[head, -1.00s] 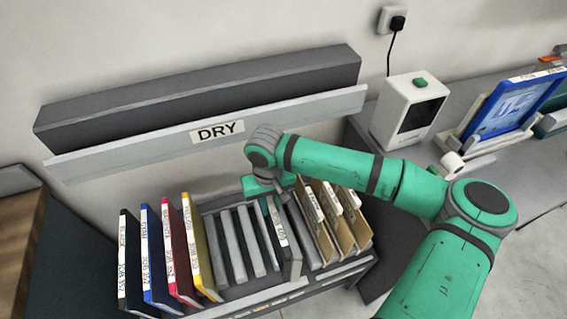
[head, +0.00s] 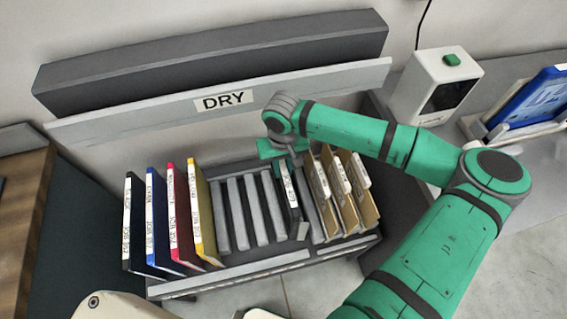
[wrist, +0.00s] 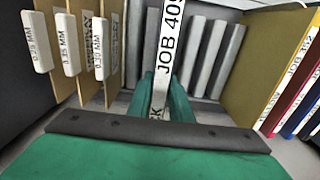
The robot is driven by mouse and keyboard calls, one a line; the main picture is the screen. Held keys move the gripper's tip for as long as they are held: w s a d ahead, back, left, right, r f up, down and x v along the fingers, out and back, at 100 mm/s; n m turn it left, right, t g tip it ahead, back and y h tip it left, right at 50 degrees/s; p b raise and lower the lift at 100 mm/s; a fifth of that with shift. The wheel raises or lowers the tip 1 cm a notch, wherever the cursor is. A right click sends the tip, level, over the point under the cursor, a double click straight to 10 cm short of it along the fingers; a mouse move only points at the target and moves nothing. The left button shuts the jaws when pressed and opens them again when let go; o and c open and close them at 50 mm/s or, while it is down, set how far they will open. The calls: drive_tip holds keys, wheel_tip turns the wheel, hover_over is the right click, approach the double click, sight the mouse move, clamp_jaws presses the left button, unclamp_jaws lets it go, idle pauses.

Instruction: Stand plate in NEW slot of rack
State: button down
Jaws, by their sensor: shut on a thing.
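My gripper (head: 287,152) is shut on a dark plate (head: 291,203) with a white edge label. In the wrist view the label reads "JOB 409" (wrist: 168,45), and both green fingers (wrist: 166,100) press on its sides. The plate is upright in the rack (head: 262,262), right of the bare grey dividers and left of the brown boards. I cannot tell whether its lower edge rests on the slot floor. Black (head: 135,225), blue (head: 158,222), red (head: 180,218) and yellow (head: 203,215) plates stand at the rack's left. No NEW label is readable.
Brown boards (head: 345,195) with white tabs stand close on the plate's right. Empty slots between grey dividers (head: 243,212) lie on its left. A wall ledge marked DRY (head: 224,101) is behind the rack. A white device (head: 437,85) and a blue frame (head: 535,105) stand on the right counter.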

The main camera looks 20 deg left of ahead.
wheel_tip(320, 180, down, 9)
idle(0.9)
drive_tip(key=shift+f, duration=0.5)
idle(0.5)
drive_tip(key=c, duration=1.5)
unclamp_jaws()
drive_tip(key=shift+c, duration=0.2)
wheel_tip(320, 180, up, 11)
drive_tip(key=shift+f, duration=0.1)
